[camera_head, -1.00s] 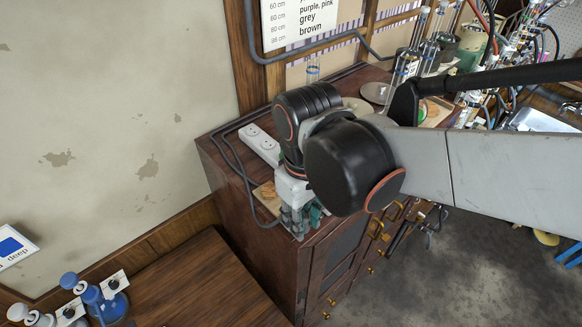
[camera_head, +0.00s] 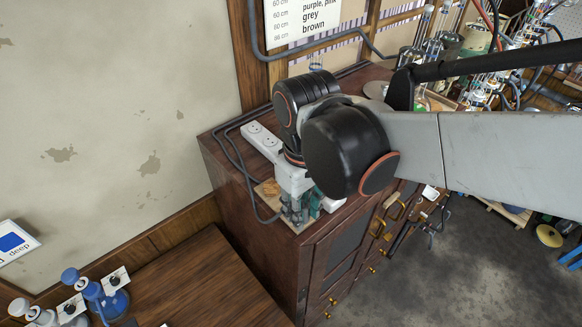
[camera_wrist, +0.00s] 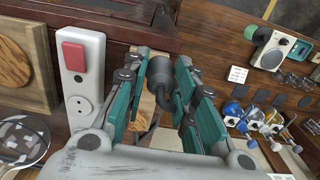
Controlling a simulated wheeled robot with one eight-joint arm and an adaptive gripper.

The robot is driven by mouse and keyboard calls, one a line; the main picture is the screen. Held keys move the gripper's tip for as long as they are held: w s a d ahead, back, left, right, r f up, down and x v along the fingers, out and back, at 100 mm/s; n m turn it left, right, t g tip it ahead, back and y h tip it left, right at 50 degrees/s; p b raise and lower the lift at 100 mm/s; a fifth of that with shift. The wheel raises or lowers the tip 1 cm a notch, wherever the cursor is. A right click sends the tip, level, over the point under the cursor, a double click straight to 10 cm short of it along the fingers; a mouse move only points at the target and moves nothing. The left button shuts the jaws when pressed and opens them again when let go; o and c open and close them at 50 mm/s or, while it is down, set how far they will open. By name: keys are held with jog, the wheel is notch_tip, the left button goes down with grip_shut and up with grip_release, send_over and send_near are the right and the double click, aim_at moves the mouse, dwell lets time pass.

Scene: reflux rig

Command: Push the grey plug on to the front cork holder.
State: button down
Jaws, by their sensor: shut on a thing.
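My gripper (camera_wrist: 163,78) is shut on the dark grey plug (camera_wrist: 160,70), which sits between its teal finger pads in the wrist view.
A white power strip (camera_wrist: 82,70) with a red switch lies left of my gripper. Left of that is a wooden board (camera_wrist: 40,40) with a round wooden disc. The brown cabinet (camera_head: 250,230) has a grey cable on top. A lower wooden table (camera_head: 190,285) stands in front.

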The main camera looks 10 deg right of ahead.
jog(key=shift+w+a+b, duration=0.15)
jog(key=shift+w+b, duration=0.1)
jog(key=shift+w, duration=0.6)
jog(key=shift+w+a+b, duration=0.1)
jog(key=shift+w+b, duration=0.15)
jog(key=shift+w, duration=0.6)
jog(key=shift+f, duration=0.1)
jog(key=shift+f+b, duration=0.65)
jog(key=shift+f, duration=0.3)
dwell(0.4)
jog(key=c, duration=1.2)
grip_release()
jog(key=shift+r, duration=0.1)
